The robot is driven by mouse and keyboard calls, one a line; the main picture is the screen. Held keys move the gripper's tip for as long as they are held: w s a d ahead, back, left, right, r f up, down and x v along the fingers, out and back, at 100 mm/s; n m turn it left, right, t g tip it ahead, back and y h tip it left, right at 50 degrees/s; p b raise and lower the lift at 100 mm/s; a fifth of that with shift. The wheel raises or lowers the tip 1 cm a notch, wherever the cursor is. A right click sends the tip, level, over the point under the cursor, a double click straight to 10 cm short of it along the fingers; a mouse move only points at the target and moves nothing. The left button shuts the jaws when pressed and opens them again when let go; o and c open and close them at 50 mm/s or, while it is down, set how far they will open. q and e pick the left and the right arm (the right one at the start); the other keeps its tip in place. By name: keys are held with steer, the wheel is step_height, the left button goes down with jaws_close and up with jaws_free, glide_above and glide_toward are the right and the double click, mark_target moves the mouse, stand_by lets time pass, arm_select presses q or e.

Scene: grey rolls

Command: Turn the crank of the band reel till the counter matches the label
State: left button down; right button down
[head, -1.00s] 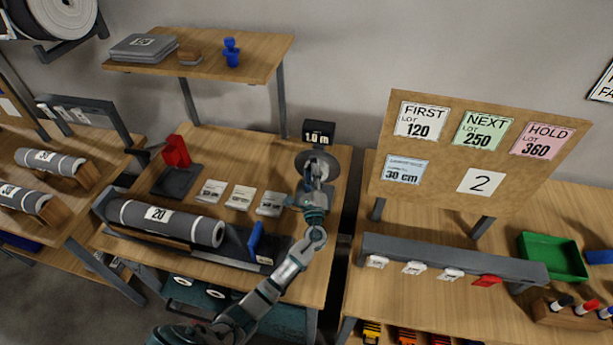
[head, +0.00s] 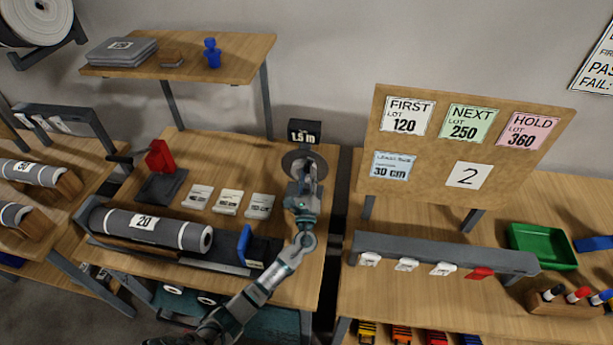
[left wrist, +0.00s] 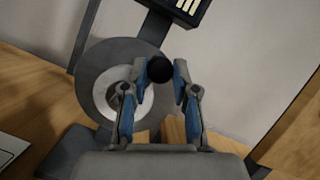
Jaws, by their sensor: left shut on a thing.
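The band reel's grey disc (head: 293,162) stands at the back right of the middle table. Above it, the black counter (head: 304,132) reads 1.5 m. In the left wrist view the disc (left wrist: 92,70) has a pale hub, and the crank's round black knob (left wrist: 159,69) sits between my fingertips. My left gripper (left wrist: 157,88) is shut on this knob; in the head view the gripper (head: 306,180) covers the crank. Several labels show: three small cards (head: 229,202) on the table, too small to read, and a blue card (head: 393,171) on the board reading 30 cm.
A grey roll (head: 185,232) marked 20 lies in a holder left of my arm, by a blue upright piece (head: 244,244). A red block (head: 159,156) stands behind it. The label board (head: 440,190) and a grey rail (head: 430,249) stand on the right table.

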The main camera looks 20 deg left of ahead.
arm_select(q)
steer(key=shift+f, duration=0.1)
steer(key=c, duration=1)
jaws_free()
steer(key=shift+w+d, duration=0.1)
steer(key=shift+o, duration=0.5)
steer(key=shift+w, duration=0.1)
steer(key=v, duration=1.2)
